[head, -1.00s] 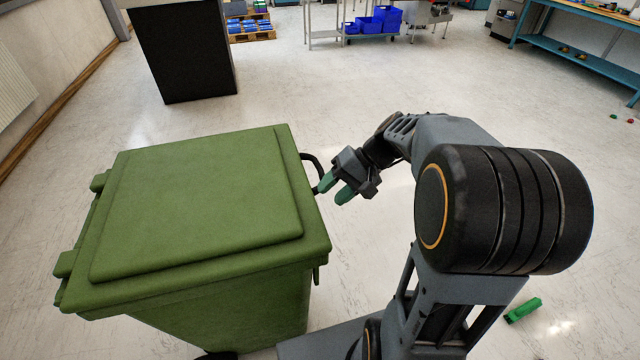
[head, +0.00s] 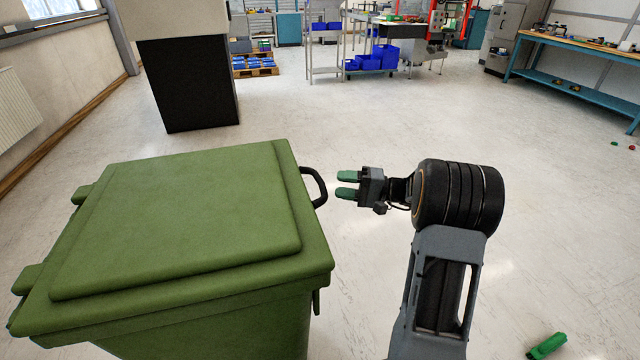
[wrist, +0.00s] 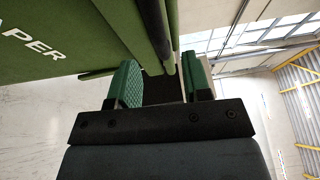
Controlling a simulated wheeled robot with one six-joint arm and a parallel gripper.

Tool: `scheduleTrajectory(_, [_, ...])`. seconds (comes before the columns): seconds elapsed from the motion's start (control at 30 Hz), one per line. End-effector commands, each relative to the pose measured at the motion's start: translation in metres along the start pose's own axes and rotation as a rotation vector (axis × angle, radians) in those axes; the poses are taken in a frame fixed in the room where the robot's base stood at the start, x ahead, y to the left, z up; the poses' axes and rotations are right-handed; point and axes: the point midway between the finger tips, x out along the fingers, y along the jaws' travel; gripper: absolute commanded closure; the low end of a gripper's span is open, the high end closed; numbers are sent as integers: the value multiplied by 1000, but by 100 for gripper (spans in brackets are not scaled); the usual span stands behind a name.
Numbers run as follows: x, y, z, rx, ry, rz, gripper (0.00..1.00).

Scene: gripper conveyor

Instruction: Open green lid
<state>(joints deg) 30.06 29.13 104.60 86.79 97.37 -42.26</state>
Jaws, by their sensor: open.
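The green lid (head: 185,220) lies shut on the green bin (head: 230,330) at the left of the head view. A dark handle (head: 317,187) sticks out from the lid's right edge. My gripper (head: 345,184) is to the right of the handle, its green fingertips pointing left toward it, with a small gap between them. The gripper is open and holds nothing. In the wrist view the two green fingers (wrist: 163,85) stand apart, and the green bin side (wrist: 60,40) with white lettering fills the upper left. A dark bar, perhaps the handle, runs beyond the fingers.
A black-sided cabinet (head: 190,85) stands behind the bin. A green object (head: 547,346) lies on the floor at the lower right. Blue crates (head: 378,57) and a workbench (head: 575,62) are at the back. The floor between is clear.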

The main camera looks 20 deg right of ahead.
Motion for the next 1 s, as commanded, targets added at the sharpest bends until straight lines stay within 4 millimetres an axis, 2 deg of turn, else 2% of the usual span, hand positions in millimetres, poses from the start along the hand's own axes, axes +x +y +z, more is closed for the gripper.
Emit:
scheduleTrajectory(0.03, [11, 0, 1, 1, -3, 0, 56])
scheduleTrajectory(0.2, [37, 0, 1, 1, -3, 1, 56])
scheduleTrajectory(0.4, [55, 0, 0, 1, -1, 1, 56])
scheduleTrajectory(0.83, [62, 0, 0, 2, 1, 1, 56])
scheduleTrajectory(1.0, [62, 0, 0, 2, 1, 1, 70])
